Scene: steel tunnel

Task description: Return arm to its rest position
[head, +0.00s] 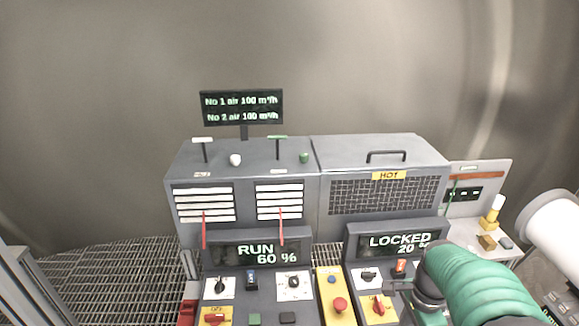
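My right arm comes in from the lower right, with a teal ribbed sleeve and a white link behind it. My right gripper (398,287) is a small dark grey shape at the right control panel (360,272), close to the red-orange rotary switch on a yellow plate (379,306). Whether it touches the switch, and whether its fingers are open or shut, I cannot tell. The arm covers the right part of this panel. Its display (396,243) reads LOCKED 20 %. My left gripper is not in view.
The left panel display (259,253) reads RUN 60 %. A red button (340,304) sits on a yellow box between the panels. Behind stand grey cabinets, one with a HOT label (388,175) and mesh. A side shelf (480,238) holds small yellow items. Grating floor (110,275) lies left.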

